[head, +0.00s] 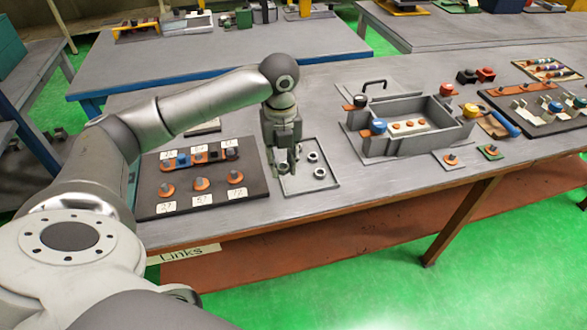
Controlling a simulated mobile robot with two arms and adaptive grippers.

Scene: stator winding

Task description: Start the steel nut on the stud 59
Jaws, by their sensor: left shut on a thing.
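A dark board (187,205) on the grey bench carries two rows of studs on orange bases with white number cards. The front middle card (202,200) reads like 57 or 59; I cannot tell which. Its stud (201,183) stands upright behind the card. The back row cards are too small to read surely. My left gripper (284,168) points down over the left part of a shallow grey tray (325,186), right of the board. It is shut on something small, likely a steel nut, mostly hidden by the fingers. Two steel nuts (319,173) lie in the tray. My right gripper is out of view.
A grey open box fixture (385,148) with colored knobs stands to the right of the tray. Further right are small orange-based parts (451,159), a blue-handled tool (505,124) and another dark board (535,128).

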